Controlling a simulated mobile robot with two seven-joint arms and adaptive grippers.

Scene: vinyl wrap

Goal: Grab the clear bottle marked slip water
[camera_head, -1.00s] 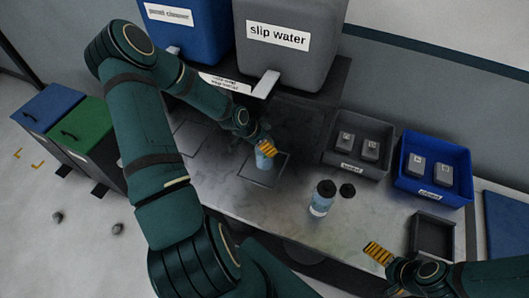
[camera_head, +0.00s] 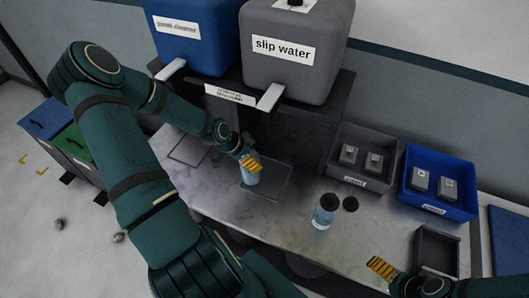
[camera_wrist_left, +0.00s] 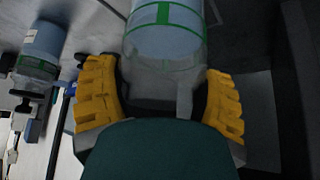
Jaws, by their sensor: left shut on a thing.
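My left gripper (camera_head: 250,163) is shut on a clear, bluish bottle (camera_head: 249,177) at the left part of a square outline on the counter, below the grey tank marked slip water (camera_head: 283,75). In the left wrist view the held bottle (camera_wrist_left: 165,45) shows a green-edged label between the yellow fingers (camera_wrist_left: 160,100); its writing cannot be read. Whether its base touches the counter is unclear. A second clear bottle (camera_head: 323,215) with a pale label stands upright on the counter to the right. My right gripper (camera_head: 381,268) is low at the right, its opening unclear.
A dark round cap (camera_head: 350,204) lies beside the second bottle. A grey bin (camera_head: 347,179), a blue bin (camera_head: 437,205) and a small dark tray (camera_head: 437,250) line the right side. A blue tank (camera_head: 196,45) stands left of the grey one. Tank spouts overhang the counter.

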